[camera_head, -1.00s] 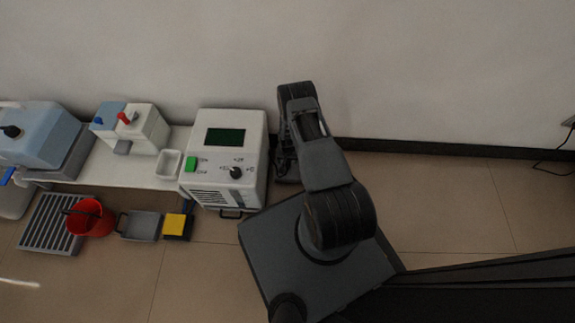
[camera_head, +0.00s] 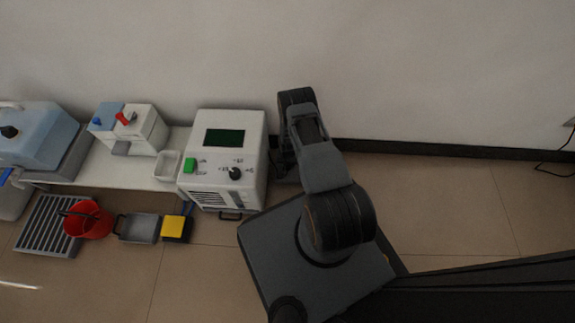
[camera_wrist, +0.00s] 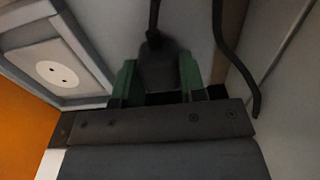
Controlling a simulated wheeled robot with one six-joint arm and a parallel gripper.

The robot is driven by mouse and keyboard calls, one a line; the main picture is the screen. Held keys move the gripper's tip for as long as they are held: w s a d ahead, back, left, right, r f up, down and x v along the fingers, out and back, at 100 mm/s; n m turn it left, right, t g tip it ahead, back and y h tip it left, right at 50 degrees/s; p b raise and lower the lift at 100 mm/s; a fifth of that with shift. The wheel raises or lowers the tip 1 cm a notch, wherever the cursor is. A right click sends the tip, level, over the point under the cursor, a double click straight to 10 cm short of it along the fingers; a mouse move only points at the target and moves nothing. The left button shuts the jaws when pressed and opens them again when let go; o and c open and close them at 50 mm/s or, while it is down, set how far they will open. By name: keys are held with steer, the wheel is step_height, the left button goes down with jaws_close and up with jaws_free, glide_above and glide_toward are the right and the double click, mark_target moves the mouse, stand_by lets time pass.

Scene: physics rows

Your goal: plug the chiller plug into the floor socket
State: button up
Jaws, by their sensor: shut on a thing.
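In the wrist view my gripper (camera_wrist: 160,88) has green fingers shut on the black chiller plug (camera_wrist: 158,65). A dark cord rises from the plug's top. The floor socket (camera_wrist: 58,74) is a pale round face with two small holes, set in a grey frame to the left of the plug. The plug and the socket are apart. The plug's pins are not visible. In the head view my arm hides the gripper, the plug and the socket. The white box with a dark green display, likely the chiller (camera_head: 225,160), stands left of my arm.
A dark cable (camera_wrist: 232,60) hangs right of the gripper. An orange surface (camera_wrist: 22,125) lies at the left. In the head view a red bucket (camera_head: 88,219), a grey tray (camera_head: 138,229) and a yellow-topped block (camera_head: 174,227) stand on the floor.

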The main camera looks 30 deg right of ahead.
steer(key=shift+r, duration=0.1)
steer(key=shift+c, duration=0.4)
steer(key=shift+r, duration=0.25)
step_height(320, 180, up, 3)
steer(key=shift+s+r+p, duration=0.1)
steer(key=shift+r+p, duration=0.05)
steer(key=shift+p, duration=0.9)
steer(key=s+d+r+p, duration=0.3)
steer(key=s+r+p, duration=0.3)
steer(key=s+r, duration=0.3)
steer(key=s, duration=0.4)
steer(key=shift+s+d+p, duration=0.15)
steer(key=shift+s+p, duration=0.05)
steer(key=shift+p, duration=0.1)
